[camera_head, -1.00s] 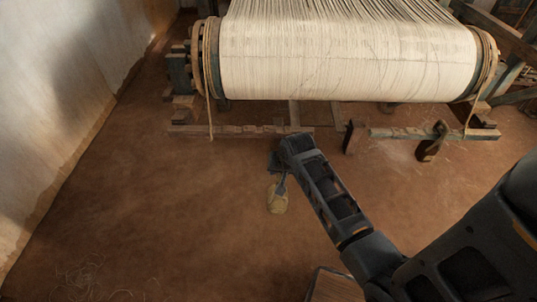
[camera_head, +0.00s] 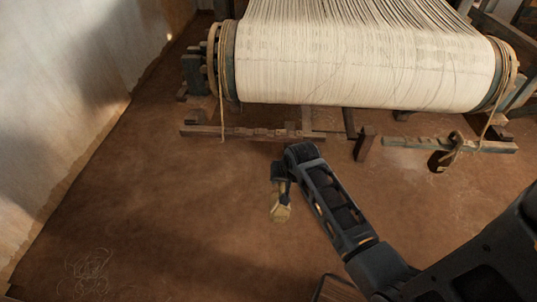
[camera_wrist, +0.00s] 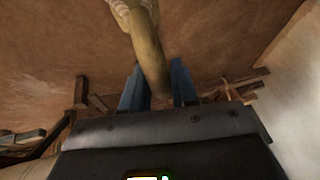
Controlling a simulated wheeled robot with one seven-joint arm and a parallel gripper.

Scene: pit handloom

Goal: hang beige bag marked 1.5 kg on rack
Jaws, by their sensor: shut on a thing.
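A small beige bag (camera_head: 280,213) hangs below my gripper (camera_head: 283,190) in the head view, clear of anything else I can make out. In the wrist view my gripper (camera_wrist: 158,88) has its two blue-grey fingers on either side of the beige bag (camera_wrist: 146,45), shut on its narrow part. The bag's wider end reaches to the top edge of that view. No weight marking can be read. No rack that I can identify shows in either view.
The loom's wide roll of pale warp threads (camera_head: 365,60) spans the back. A low wooden rail (camera_head: 250,133) lies before it, with short wooden posts (camera_head: 364,145) to the right. Brown floor (camera_head: 150,200) is open at left, beside a pale wall (camera_head: 75,90). Loose thread (camera_head: 90,268) lies at lower left.

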